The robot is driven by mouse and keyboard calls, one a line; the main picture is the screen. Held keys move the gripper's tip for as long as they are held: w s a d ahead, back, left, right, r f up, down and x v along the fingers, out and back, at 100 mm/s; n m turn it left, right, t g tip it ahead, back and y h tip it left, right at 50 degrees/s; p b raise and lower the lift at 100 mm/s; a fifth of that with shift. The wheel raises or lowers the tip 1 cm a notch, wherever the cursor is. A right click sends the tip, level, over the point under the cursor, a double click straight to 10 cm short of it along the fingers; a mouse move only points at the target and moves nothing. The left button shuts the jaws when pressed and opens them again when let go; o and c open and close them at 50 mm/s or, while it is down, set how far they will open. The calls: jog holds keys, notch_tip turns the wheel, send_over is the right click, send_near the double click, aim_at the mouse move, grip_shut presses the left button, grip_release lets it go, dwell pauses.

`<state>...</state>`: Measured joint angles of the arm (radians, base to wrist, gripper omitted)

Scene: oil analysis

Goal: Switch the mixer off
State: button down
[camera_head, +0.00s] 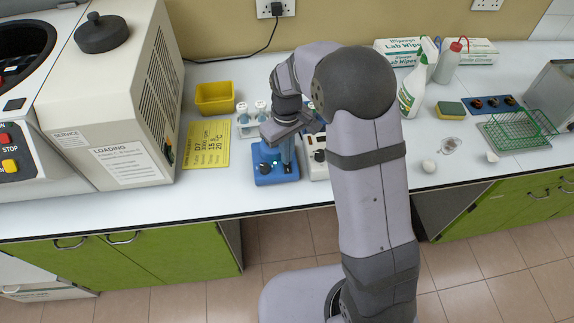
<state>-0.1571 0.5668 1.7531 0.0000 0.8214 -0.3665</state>
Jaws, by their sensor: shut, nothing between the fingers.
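The mixer (265,179) is a small blue unit near the front edge of the bench, left of the middle. A small pale light shows on its top. My gripper (285,152) points down over the mixer's upper right part and hides some of it. It is shut with nothing held. I cannot tell whether the fingertips touch the mixer. The mixer's switch cannot be made out clearly.
A white unit with black knobs (318,170) stands just right of the mixer. A big centrifuge (110,95) fills the left. The spray bottle (412,92) stands right of my arm.

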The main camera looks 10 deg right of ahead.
jog(key=shift+f+b, duration=0.35)
jog(key=shift+f, duration=0.3)
jog(key=shift+r, duration=0.15)
notch_tip(320, 180, up, 7)
jog(key=p, duration=0.6)
dwell(0.5)
dwell(0.4)
jog(key=shift+w+f+m, duration=0.15)
jog(key=shift+f+m, duration=0.05)
jog(key=shift+m, duration=0.6)
jog(key=s+d+m+g, duration=0.1)
jog(key=s+d+m, duration=0.15)
jog(key=s, duration=0.85)
jog(key=s+d+m+g, duration=0.1)
jog(key=s+d, duration=0.2)
jog(key=s, duration=0.8)
jog(key=shift+w+d+r+m+t, duration=0.15)
jog(key=shift+d+r+t, duration=0.15)
jog(key=shift+r, duration=0.25)
jog(key=shift+w+d+r+m+t, duration=0.15)
jog(key=shift+r+t, duration=0.2)
jog(key=shift+r, duration=0.25)
jog(key=shift+w+d+r+m+t, duration=0.15)
jog(key=shift+d+r+t, duration=0.15)
jog(key=shift+r, duration=0.25)
